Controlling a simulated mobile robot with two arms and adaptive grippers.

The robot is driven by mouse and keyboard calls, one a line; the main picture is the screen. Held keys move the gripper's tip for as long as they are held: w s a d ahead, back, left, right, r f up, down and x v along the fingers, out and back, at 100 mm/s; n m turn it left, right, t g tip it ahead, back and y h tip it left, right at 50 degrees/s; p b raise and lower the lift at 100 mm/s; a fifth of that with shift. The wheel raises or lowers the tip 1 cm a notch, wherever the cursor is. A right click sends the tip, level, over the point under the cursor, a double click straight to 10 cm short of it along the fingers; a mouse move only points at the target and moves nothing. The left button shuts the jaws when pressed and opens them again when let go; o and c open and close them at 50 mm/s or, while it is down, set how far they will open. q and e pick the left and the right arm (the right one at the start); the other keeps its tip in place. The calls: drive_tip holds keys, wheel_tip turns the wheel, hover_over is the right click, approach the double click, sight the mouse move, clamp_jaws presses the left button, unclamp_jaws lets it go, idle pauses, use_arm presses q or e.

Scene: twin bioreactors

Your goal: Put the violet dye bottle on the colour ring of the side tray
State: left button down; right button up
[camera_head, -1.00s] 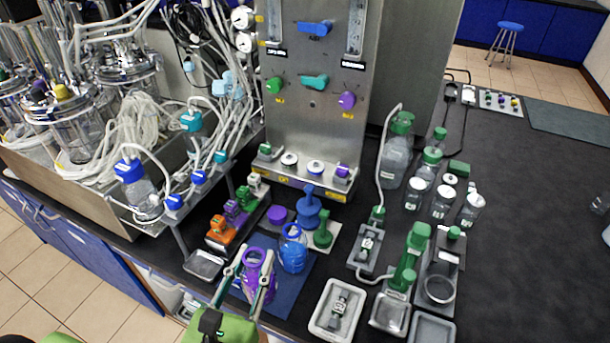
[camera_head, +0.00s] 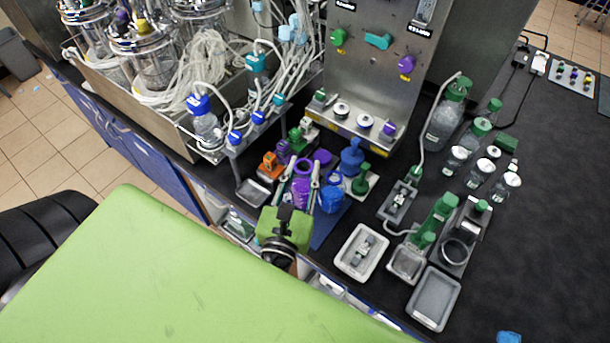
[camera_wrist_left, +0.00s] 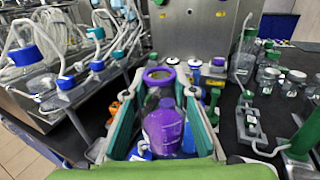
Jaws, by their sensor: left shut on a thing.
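The violet dye bottle (camera_head: 302,190) is between the fingers of my left gripper (camera_head: 303,170), which is shut on it. In the left wrist view the bottle (camera_wrist_left: 165,130) stands roughly upright between the two fingers (camera_wrist_left: 160,98), its violet collar at the top. A blue bottle (camera_head: 332,200) is just right of it in the head view. Whether the violet bottle's base touches the mat is hidden. I cannot tell which tray is the side tray, and no violet colour ring shows clearly. My right gripper is not in view.
A blue mat (camera_head: 326,228) lies below the bottles. Close behind are an orange block (camera_head: 269,164), a violet cap (camera_head: 322,156) and a blue funnel-like piece (camera_head: 351,160). Grey trays (camera_head: 435,298) stand to the right. The dark bench at far right is largely clear.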

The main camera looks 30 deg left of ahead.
use_arm(q)
drive_tip(key=shift+w+a+f, duration=0.3)
drive_tip(key=shift+w, duration=0.35)
drive_tip(key=shift+w+a+f, duration=0.25)
drive_tip(key=shift+w+a, duration=0.05)
drive_tip(key=shift+w, duration=0.3)
drive_tip(key=w+a+f+b, duration=0.2)
drive_tip(key=w+f+b, duration=0.2)
drive_tip(key=f+b, duration=0.3)
drive_tip(key=shift+f+b, duration=0.3)
drive_tip(key=shift+f, duration=0.6)
drive_tip(key=shift+f, duration=0.1)
drive_tip(key=c, duration=2.1)
unclamp_jaws()
drive_tip(key=shift+f, duration=0.15)
drive_tip(key=o, duration=0.4)
